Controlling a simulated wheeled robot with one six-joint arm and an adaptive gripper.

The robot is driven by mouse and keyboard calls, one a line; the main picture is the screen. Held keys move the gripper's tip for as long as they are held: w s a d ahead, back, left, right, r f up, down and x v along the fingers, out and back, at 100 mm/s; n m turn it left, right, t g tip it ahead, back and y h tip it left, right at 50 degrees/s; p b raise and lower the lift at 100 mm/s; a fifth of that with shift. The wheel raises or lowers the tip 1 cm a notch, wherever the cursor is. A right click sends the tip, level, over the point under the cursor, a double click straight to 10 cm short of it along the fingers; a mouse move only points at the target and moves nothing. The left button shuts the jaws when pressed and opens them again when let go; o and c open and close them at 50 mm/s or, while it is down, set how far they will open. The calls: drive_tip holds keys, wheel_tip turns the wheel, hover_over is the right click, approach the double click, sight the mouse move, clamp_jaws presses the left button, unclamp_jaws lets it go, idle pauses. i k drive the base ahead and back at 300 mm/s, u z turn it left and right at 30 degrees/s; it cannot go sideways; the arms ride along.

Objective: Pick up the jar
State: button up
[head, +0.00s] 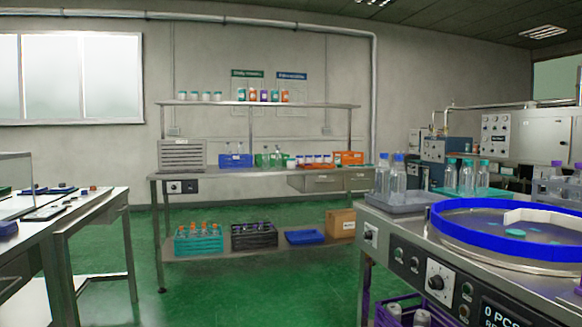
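I cannot tell which of these is the task's jar. My gripper is not in view.
The back bench (270,173) carries bins and a grey vented box (181,155). A steel machine with a blue-rimmed bowl (450,229) and bottles (397,178) stands close at right. A table (100,208) stands at left. Green floor (240,290) is clear between them.

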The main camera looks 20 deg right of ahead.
sight(290, 162)
drive_tip(key=z, duration=0.3)
drive_tip(key=i, duration=5.25)
drive_tip(key=z, duration=2.5)
drive_tip(key=i, duration=0.75)
drive_tip(key=u, duration=2.7)
